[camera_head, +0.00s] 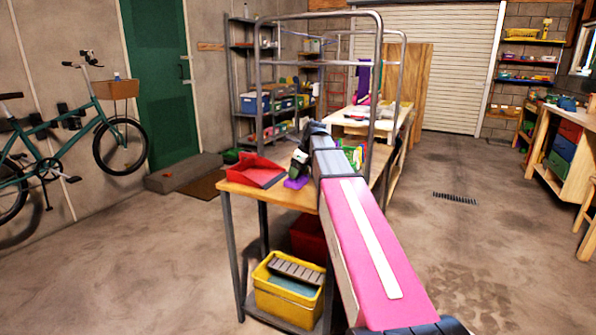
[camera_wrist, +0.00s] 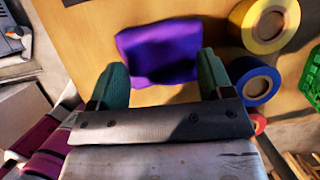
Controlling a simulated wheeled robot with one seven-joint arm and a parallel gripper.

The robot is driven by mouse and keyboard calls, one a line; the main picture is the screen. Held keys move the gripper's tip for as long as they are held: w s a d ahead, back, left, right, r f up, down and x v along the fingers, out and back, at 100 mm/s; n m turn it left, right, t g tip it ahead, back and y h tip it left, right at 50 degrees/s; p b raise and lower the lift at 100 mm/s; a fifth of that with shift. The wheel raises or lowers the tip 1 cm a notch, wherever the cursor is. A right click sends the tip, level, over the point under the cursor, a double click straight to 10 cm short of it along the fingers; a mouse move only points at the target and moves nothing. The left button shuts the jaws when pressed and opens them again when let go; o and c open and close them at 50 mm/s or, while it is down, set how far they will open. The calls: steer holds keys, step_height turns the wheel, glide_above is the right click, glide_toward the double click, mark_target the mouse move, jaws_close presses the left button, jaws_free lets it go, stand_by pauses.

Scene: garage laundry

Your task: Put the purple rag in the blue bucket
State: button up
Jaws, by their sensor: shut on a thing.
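The purple rag (camera_wrist: 158,50) lies on the wooden tabletop between and just beyond the two green fingertips of my gripper (camera_wrist: 161,66) in the wrist view. My gripper is shut on the rag, with its fingers spread to either side of it. In the head view a small part of the rag (camera_head: 297,183) shows at the table's edge, beside my gripper (camera_head: 299,165). My arm hides much of the tabletop there. I cannot make out a blue bucket for certain in either view.
A red dustpan (camera_head: 257,171) lies left of the rag on the table (camera_head: 285,197). Yellow (camera_wrist: 268,24) and blue (camera_wrist: 256,82) tape rolls are close to the right finger. A yellow bin (camera_head: 289,300) stands on the lower shelf. Open floor lies left and right.

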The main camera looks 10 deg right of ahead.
steer(key=shift+f, duration=0.15)
steer(key=o, duration=1)
